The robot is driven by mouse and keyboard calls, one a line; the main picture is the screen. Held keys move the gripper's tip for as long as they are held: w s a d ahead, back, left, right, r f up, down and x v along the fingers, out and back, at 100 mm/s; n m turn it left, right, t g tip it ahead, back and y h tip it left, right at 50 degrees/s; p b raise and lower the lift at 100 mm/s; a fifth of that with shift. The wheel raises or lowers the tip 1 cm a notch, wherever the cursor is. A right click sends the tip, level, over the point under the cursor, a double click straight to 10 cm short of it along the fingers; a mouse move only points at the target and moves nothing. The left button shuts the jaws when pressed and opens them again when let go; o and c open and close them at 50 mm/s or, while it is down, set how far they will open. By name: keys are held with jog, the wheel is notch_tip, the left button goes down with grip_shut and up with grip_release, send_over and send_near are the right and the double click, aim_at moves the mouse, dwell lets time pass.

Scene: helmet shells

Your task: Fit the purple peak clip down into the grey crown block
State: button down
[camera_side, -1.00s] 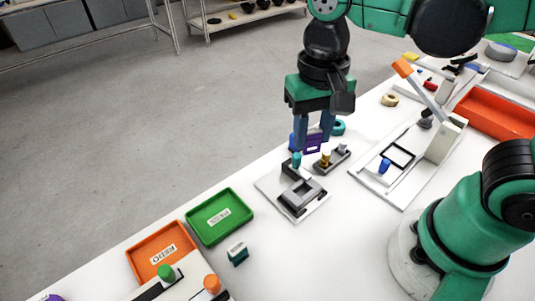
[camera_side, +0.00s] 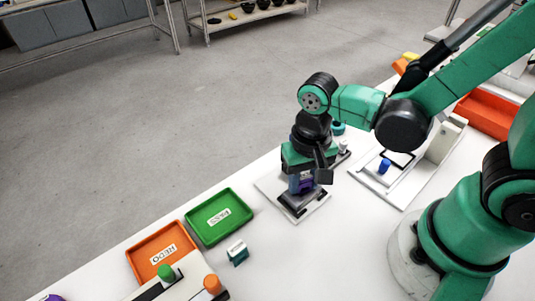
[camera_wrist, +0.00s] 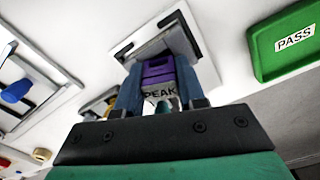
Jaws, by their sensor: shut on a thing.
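The purple peak clip (camera_wrist: 158,72) is between the blue fingers of my gripper (camera_wrist: 160,98) in the wrist view, with a label reading PEAK below it. My gripper (camera_side: 301,184) is shut on the clip (camera_side: 305,184), which shows as a small purple patch in the side view. The grey crown block (camera_wrist: 188,38) lies on a white plate, just beyond the clip. In the side view the crown block (camera_side: 293,208) is mostly hidden under my gripper. The clip is over or at the block; I cannot tell whether it is seated.
A green PASS tray (camera_side: 219,215) and an orange tray (camera_side: 162,252) lie to the left. A small teal block (camera_side: 237,252) stands in front of them. A white fixture with a blue knob (camera_side: 384,166) is to the right. The table between is clear.

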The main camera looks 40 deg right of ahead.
aim_at(306, 175)
jog(key=c, duration=0.5)
grip_release()
notch_tip(306, 175, up, 12)
jog(key=w+d+n+t, duration=0.1)
jog(key=d+t, duration=0.1)
jog(key=w+d+f+n+t, duration=0.1)
jog(key=d+n+t, duration=0.1)
jog(key=w+d+n+t, duration=0.1)
jog(key=d+t, duration=0.2)
jog(key=shift+w+d+f+n, duration=0.1)
jog(key=shift+w+f+n, duration=0.05)
jog(key=shift+w+n, duration=0.15)
